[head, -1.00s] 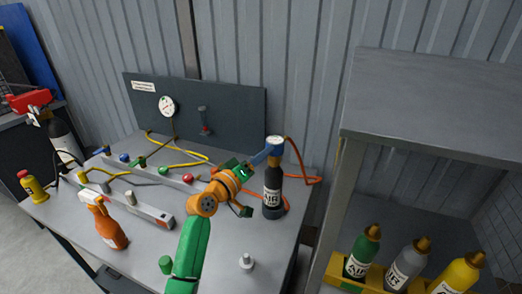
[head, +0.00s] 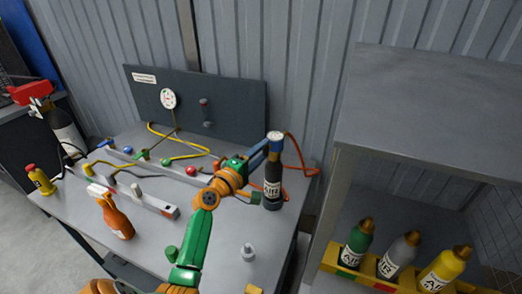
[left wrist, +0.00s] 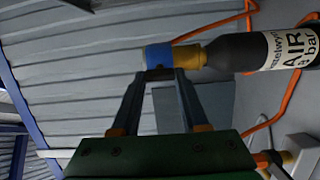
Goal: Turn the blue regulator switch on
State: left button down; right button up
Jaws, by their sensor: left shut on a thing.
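A black air bottle (head: 272,180) stands upright at the right of the grey workbench, with a blue regulator (head: 275,140) on its neck. In the left wrist view the bottle (left wrist: 270,50) lies across the top right, with its brass neck and the blue regulator (left wrist: 158,55). My left gripper (head: 256,153), on the green and orange arm, reaches the regulator from the left. In the left wrist view its fingers (left wrist: 163,74) are closed in on the blue part at their tips. The exact grip on the switch is partly hidden. My right gripper is not in view.
An orange spray bottle (head: 115,216), a yellow bottle (head: 40,180) and a manifold rail (head: 140,195) stand on the left of the bench. An orange hose (head: 301,155) runs behind the air bottle. A grey shelf (head: 430,110) with several air bottles stands at right.

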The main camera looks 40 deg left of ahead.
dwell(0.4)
pick_arm(q)
jog(key=shift+c, duration=2)
grip_release()
jog(key=s+b, duration=0.1)
jog(key=s, duration=0.6)
